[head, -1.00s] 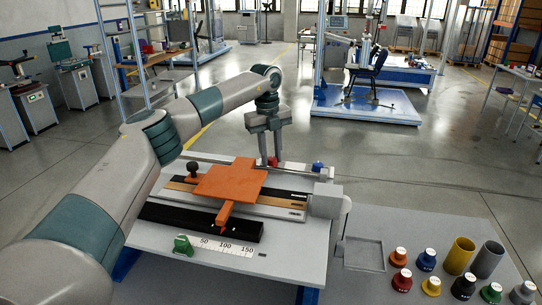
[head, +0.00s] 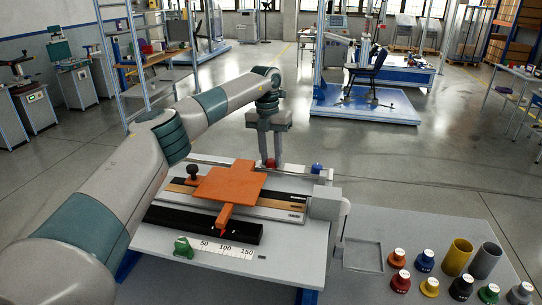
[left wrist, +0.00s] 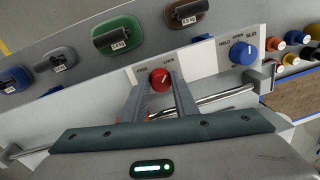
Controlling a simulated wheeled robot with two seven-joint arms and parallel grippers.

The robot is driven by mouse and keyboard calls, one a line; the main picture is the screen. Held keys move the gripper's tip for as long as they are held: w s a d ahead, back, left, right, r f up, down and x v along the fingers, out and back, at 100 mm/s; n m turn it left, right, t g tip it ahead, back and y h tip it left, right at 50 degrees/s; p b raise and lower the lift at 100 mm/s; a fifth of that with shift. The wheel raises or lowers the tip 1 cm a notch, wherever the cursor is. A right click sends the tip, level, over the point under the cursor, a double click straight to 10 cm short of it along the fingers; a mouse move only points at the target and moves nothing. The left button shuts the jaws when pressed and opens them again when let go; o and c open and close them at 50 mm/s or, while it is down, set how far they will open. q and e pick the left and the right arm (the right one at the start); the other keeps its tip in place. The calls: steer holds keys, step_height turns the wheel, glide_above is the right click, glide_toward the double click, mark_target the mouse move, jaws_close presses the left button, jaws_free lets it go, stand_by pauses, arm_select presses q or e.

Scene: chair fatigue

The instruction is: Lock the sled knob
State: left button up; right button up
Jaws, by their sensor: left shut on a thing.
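The orange sled (head: 229,185) lies across the rails of a grey bench fixture. A red knob (left wrist: 160,79) is on a pale panel behind it. My left gripper (head: 269,163) points down behind the sled and is shut on the red knob. In the left wrist view its two fingers flank the knob. My right gripper is not in view.
A blue knob (left wrist: 243,54) with its own labels sits right of the red one. A black knob (head: 193,172) stands left of the sled. A metal rod (left wrist: 224,96) runs along the panel. Several coloured weights and two cups, yellow (head: 458,256) and grey (head: 485,260), stand at lower right.

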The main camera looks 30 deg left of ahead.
arm_select(q)
steer(key=shift+m, duration=0.3)
steer(key=o, duration=1.1)
steer(key=shift+c, duration=0.2)
steer(key=shift+r, duration=0.15)
steer(key=shift+r+b, duration=0.35)
steer(key=shift+r, duration=0.2)
steer(key=r, duration=0.2)
steer(key=r+b, duration=0.1)
steer(key=r, duration=0.1)
steer(key=r+b, duration=0.1)
steer(key=r, duration=0.2)
steer(key=shift+a+r, duration=0.1)
steer(key=shift+a, duration=0.15)
step_height(320, 180, up, 7)
glide_above(270, 159)
steer(key=shift+s+a+r, duration=0.1)
steer(key=shift+a+r, duration=0.1)
steer(key=shift+r, duration=0.25)
steer(key=shift+a+r, duration=0.2)
steer(key=shift+r, duration=0.25)
